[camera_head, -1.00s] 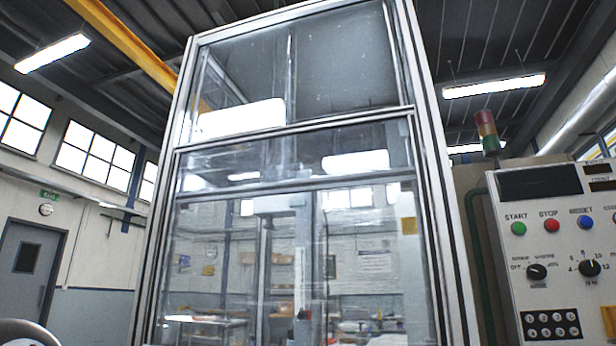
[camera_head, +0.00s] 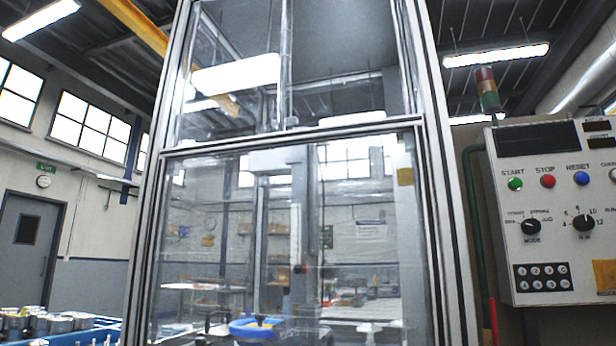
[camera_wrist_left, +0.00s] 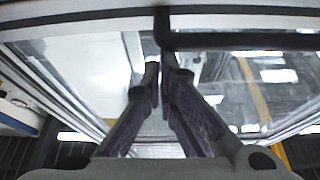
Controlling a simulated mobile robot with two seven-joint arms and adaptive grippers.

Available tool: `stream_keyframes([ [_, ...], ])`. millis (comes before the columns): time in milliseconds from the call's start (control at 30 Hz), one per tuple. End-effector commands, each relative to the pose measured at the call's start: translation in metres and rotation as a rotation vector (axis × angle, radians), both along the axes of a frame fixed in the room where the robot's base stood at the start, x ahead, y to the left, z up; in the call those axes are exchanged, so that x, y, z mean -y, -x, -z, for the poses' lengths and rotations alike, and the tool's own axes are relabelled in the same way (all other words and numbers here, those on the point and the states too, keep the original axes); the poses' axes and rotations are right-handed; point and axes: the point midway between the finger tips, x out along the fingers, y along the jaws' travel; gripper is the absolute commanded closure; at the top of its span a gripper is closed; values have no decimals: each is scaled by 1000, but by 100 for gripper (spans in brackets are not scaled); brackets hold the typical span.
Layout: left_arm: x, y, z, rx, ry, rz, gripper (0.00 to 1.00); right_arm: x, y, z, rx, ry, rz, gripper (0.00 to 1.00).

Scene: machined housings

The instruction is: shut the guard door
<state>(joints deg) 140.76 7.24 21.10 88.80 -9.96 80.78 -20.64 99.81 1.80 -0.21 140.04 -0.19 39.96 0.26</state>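The guard door (camera_head: 330,230) is a tall clear pane in a grey metal frame. In the head view its panel covers the lower part of the enclosure front, and a horizontal rail (camera_head: 290,140) crosses the front just above it. In the left wrist view my left gripper (camera_wrist_left: 163,72) has its dark fingers close together, tips next to a black bar handle (camera_wrist_left: 240,41). I cannot tell whether the handle is between the fingers. My left gripper does not show in the head view. My right gripper is in neither view. The door's bottom edge is out of the head view.
A control panel (camera_head: 555,235) stands to the right of the enclosure, with a signal light (camera_head: 487,88) above it. A blue crate (camera_head: 85,336) with metal parts (camera_head: 40,322) is at the bottom left. A blue round object (camera_head: 255,328) shows low in the enclosure area.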

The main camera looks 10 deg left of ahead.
Motion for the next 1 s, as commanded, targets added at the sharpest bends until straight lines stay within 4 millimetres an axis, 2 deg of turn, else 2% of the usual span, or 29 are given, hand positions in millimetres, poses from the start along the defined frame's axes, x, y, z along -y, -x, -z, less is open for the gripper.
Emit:
stream_keyframes([
  [33, 0, 0, 6, -13, -1, 0, 100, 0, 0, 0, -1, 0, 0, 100],
  [433, 0, 0, 4, -17, -2, 0, 100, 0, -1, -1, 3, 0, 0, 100],
  [567, -2, 0, -18, -7, -3, 0, 100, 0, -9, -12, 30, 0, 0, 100],
  [667, -4, 0, -48, 7, -2, 0, 100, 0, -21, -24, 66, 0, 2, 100],
  [700, -5, 5, -48, 2, -2, 2, 100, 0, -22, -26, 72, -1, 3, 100],
  [800, -8, 34, -26, -9, -1, 1, 100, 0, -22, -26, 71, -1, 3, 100],
  [1000, -12, 76, -7, -5, -2, 0, 100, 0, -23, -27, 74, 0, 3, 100],
])
